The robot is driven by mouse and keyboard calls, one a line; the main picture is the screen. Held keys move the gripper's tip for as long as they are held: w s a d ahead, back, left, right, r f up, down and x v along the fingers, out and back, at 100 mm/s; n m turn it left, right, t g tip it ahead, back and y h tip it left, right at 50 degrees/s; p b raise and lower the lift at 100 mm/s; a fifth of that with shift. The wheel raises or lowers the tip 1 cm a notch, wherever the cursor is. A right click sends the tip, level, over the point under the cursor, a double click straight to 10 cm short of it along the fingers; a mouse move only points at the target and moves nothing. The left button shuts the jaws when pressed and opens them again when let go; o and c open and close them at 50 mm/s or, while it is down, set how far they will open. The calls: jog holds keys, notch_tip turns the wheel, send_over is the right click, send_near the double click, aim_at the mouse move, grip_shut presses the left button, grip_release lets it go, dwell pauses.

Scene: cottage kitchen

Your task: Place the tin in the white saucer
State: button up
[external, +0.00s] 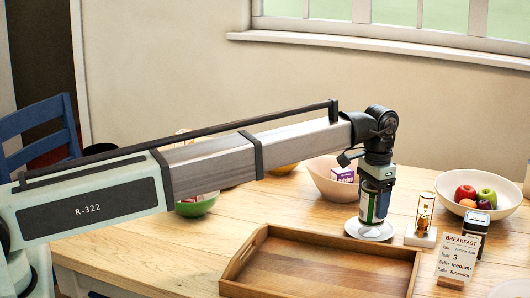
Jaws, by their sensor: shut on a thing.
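The tin (368,207) is green and white and stands upright below my gripper (375,187). My gripper is shut on the tin, around its upper part. The white saucer (384,234) lies on the table directly beneath the tin. The tin's bottom is at or just above the saucer; I cannot tell whether they touch. The far part of the saucer is hidden behind the tin.
A wooden tray (258,242) lies in front of the saucer. An hourglass (424,215), a breakfast sign (457,257) and a fruit bowl (507,199) stand to the right. A cream bowl (322,176) is behind left, and a green bowl (197,207) further left.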

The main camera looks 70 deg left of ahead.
aim_at(372, 212)
jog(key=shift+f, duration=1.4)
jog(key=shift+f, duration=0.1)
jog(key=o, duration=1.3)
notch_tip(372, 212, up, 12)
jog(key=shift+r, duration=0.1)
jog(key=shift+d, duration=0.1)
